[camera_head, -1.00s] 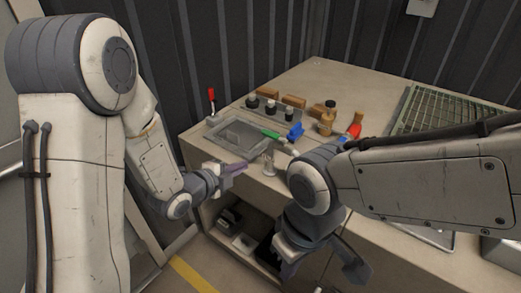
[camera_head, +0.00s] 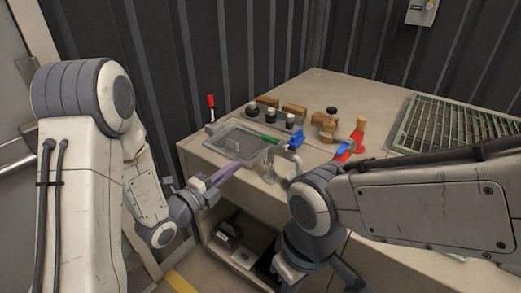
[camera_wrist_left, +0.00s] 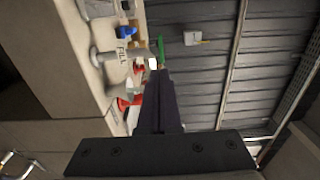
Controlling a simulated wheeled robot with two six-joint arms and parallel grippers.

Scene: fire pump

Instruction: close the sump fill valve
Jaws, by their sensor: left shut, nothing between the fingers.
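A green lever handle (camera_head: 268,139) lies beside the grey sump basin (camera_head: 206,146) on the bench. It also shows in the left wrist view as a green bar (camera_wrist_left: 161,48), just beyond the fingertips. A tag reading FILL (camera_wrist_left: 122,50) is on the pipework there. My left gripper (camera_head: 236,166) is shut and empty, in front of the bench's near edge and apart from the green lever in the head view. In the wrist view its dark fingers (camera_wrist_left: 154,76) hide part of the fittings. My right gripper (camera_head: 318,274) hangs low before the bench, partly cut off.
A blue handle (camera_head: 295,138) and a red fitting (camera_head: 344,153) stand right of the green lever. A red-topped lever (camera_head: 211,102) stands at the bench's left corner. Black knobs (camera_head: 271,113) line the back. A grating (camera_head: 455,125) lies right. An open shelf (camera_head: 232,233) is below.

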